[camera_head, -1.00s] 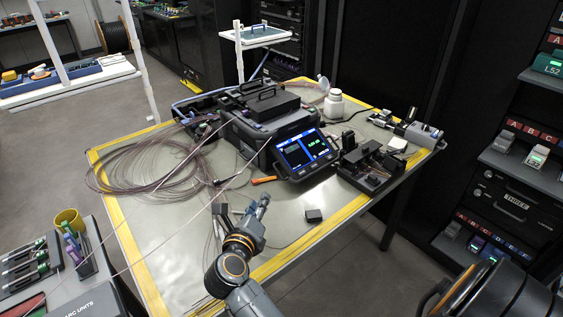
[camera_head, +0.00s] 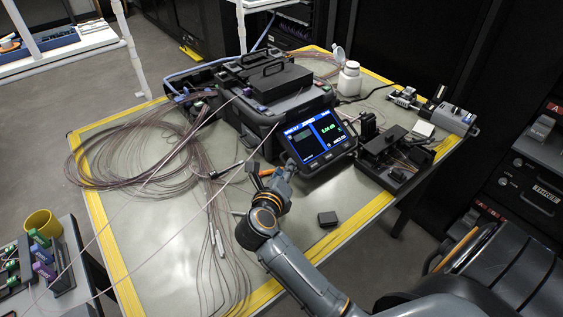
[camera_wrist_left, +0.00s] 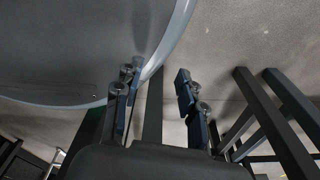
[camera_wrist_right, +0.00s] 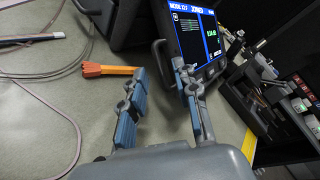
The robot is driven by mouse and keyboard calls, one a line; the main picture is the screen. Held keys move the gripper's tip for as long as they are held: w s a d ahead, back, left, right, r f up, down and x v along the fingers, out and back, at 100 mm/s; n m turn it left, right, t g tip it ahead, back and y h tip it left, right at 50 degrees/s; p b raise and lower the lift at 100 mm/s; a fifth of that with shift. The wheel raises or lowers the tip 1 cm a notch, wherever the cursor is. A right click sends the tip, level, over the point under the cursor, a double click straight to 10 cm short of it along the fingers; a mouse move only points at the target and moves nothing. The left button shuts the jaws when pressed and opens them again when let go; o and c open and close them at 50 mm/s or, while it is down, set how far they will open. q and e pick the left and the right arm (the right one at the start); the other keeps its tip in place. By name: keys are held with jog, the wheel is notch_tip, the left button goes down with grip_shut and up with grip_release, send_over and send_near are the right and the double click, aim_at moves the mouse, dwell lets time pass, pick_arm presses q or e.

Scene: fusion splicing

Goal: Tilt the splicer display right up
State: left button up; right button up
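The splicer (camera_head: 262,105) is a dark box on the table with a handle on top. Its display (camera_head: 318,141) is lit blue and black with green text, hinged at the front and leaning back. It also shows at the top of the right wrist view (camera_wrist_right: 196,36). My right gripper (camera_head: 270,170) is open and empty, just off the display's lower left corner. In the right wrist view (camera_wrist_right: 160,82), its right finger overlaps the display's edge; I cannot tell whether they touch. My left gripper (camera_wrist_left: 158,80) is open and empty, away from the table, and outside the head view.
An orange-handled tool (camera_wrist_right: 108,70) lies left of my right gripper. Thin fibre coils (camera_head: 130,150) spread over the table's left half. A dark tool holder (camera_head: 388,150) stands right of the display, with a white bottle (camera_head: 349,80) behind. A small black block (camera_head: 327,219) lies near the front edge.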

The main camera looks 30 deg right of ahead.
jog(key=shift+w+d+f, duration=0.2)
jog(key=shift+w+d, duration=0.15)
jog(key=shift+r, duration=0.15)
jog(key=c, duration=0.4)
grip_shut()
pick_arm(q)
notch_tip(320, 180, up, 13)
jog(key=s+p, duration=0.1)
jog(key=p, duration=1.2)
jog(key=shift+s+a, duration=0.25)
jog(key=shift+a, duration=0.1)
pick_arm(e)
jog(key=r+n+g, duration=0.1)
jog(key=r, duration=0.1)
jog(key=s+r+n+g, duration=0.1)
jog(key=r, duration=0.1)
jog(key=shift+g+y, duration=0.3)
jog(key=shift+g, duration=0.1)
pick_arm(q)
jog(key=shift+f, duration=0.1)
pick_arm(e)
jog(key=shift+f, duration=0.1)
